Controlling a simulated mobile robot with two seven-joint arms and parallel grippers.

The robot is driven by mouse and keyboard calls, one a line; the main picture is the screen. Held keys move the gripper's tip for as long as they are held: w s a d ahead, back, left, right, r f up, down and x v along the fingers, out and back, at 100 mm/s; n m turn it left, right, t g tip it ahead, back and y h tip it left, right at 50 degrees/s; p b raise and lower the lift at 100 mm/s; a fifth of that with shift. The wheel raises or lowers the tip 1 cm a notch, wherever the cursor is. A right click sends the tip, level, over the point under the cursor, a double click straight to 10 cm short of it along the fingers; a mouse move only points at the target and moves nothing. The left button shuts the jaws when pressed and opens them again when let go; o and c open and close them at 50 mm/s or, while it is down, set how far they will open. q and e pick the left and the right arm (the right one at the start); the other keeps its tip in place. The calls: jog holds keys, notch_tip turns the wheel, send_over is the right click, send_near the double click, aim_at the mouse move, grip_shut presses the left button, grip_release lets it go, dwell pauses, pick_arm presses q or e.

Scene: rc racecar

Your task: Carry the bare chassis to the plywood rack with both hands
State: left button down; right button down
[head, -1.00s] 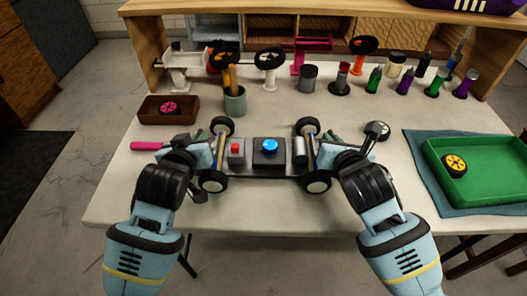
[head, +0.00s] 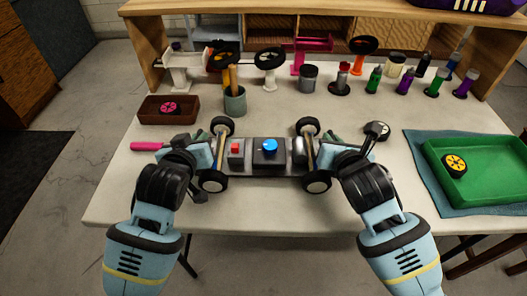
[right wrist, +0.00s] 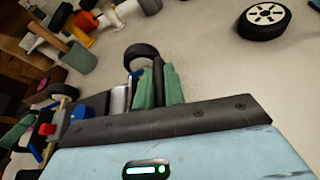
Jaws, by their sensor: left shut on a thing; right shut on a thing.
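The bare chassis (head: 285,168) is a grey car frame with black wheels, a red block and a blue-topped black box. It is level at the front middle of the table in the head view; I cannot tell whether it touches the tabletop. My left gripper (head: 212,152) is shut on its left end, and my right gripper (head: 322,152) is shut on its right end. The gripper tips are partly hidden by my wrists. In the right wrist view the chassis's blue part (right wrist: 83,112) shows at left. The plywood rack (head: 345,27) is along the back of the table.
A green tray (head: 490,195) with a yellow wheel lies at right on a blue cloth. A brown tray (head: 150,118), a pencil cup (head: 235,103) and several bottles stand behind. A loose wheel (head: 378,130) lies by my right gripper. A pink-handled tool (head: 147,146) is at left.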

pick_arm(q)
jog(key=shift+r, duration=0.15)
pick_arm(e)
jog(key=shift+r, duration=0.1)
